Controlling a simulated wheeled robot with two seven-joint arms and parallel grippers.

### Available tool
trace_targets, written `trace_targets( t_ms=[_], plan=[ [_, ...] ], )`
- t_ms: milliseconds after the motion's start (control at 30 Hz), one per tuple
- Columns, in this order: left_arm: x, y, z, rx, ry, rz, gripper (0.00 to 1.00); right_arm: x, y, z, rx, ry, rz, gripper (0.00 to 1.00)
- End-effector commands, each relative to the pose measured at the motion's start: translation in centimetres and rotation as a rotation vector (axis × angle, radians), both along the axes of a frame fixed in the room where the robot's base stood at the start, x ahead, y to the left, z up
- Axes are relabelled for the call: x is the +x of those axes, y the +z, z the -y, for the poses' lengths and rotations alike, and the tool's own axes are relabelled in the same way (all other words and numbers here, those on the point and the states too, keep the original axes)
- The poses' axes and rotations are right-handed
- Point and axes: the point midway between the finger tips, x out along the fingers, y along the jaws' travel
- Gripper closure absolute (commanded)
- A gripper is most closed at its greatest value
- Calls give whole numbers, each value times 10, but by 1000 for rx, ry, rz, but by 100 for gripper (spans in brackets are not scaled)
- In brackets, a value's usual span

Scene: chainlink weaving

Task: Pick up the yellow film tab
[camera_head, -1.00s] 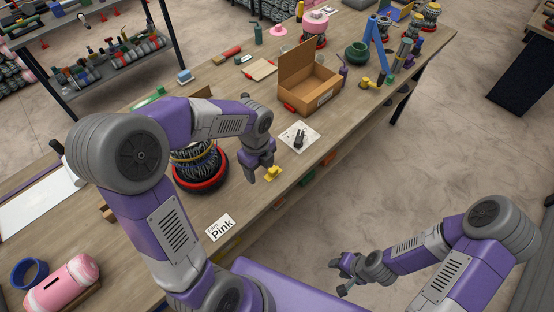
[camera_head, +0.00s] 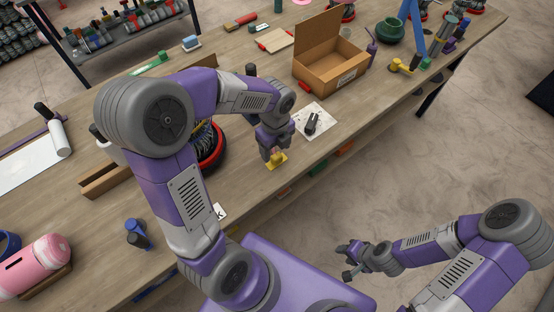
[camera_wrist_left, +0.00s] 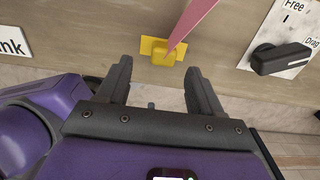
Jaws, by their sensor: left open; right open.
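The yellow film tab (camera_head: 277,161) lies on the wooden table near its front edge. In the left wrist view the tab (camera_wrist_left: 147,47) is a small flat yellow piece with a raised middle block. A pink strip (camera_wrist_left: 192,20) runs across the picture to its block. My left gripper (camera_head: 271,155) is right at the tab in the head view, partly covering it. In the left wrist view its two fingers (camera_wrist_left: 153,75) are apart with nothing between them, and the tab lies just beyond their tips. My right gripper (camera_head: 349,260) is open and empty, off the table.
A red-based round stack (camera_head: 213,152) stands left of my left gripper.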

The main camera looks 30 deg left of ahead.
Motion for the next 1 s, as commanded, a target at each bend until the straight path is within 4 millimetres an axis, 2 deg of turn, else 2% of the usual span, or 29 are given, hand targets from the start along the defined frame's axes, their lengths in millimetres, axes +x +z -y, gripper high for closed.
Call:
trace_targets(
  t_ms=[333, 667, 1000],
  plan=[
    [3, -50, 1, 1, -1, -2, 34, 0, -15, 0, 0, 0, 0, 57],
    [4, -55, 1, 1, 0, 1, 34, 0, -15, 0, 0, 0, 0, 57],
    [4, -54, 1, 1, 0, 1, 86, 0, -15, 0, 0, 0, 0, 57]
  ],
)
